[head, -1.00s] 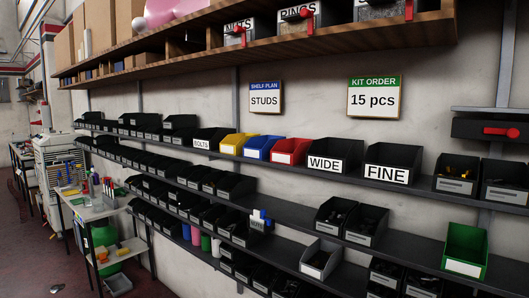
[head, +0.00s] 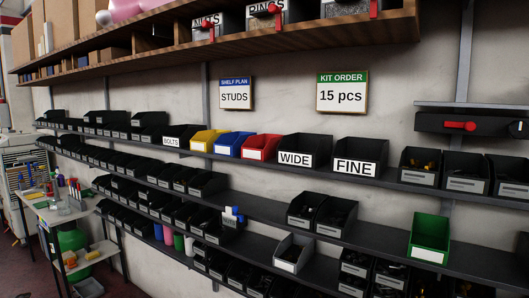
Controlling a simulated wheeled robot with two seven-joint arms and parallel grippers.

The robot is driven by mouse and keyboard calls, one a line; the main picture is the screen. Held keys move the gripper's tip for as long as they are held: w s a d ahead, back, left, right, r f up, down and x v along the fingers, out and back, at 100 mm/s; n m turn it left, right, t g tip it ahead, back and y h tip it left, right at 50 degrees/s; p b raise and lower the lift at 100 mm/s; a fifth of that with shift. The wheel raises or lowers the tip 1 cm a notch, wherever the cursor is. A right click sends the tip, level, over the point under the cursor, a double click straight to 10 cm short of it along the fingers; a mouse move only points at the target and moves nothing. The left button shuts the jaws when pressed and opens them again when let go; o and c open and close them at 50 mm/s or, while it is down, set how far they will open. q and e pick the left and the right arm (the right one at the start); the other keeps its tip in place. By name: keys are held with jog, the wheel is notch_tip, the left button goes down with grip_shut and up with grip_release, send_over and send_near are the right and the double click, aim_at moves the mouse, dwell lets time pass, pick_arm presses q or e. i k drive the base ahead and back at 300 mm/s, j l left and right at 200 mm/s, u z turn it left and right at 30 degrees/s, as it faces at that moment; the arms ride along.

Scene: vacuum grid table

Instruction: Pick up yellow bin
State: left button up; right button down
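A yellow bin (head: 206,140) sits on the upper rack shelf in the head view, left of centre. It stands between a black bin labelled BOLTS (head: 177,138) on its left and a blue bin (head: 234,145) on its right. A white label is on its front; its contents cannot be made out. Neither of my grippers shows in the head view.
Right of the blue bin stand a red bin (head: 262,148) and black bins labelled WIDE (head: 304,152) and FINE (head: 359,158). A green bin (head: 429,238) is on a lower shelf. A wooden shelf (head: 230,48) overhangs above. A cluttered small table (head: 62,210) stands at left.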

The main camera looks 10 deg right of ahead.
aim_at(211, 140)
jog(key=z, duration=0.3)
jog(key=i+j+z, duration=0.1)
jog(key=j+z, duration=1.15)
jog(key=j, duration=0.15)
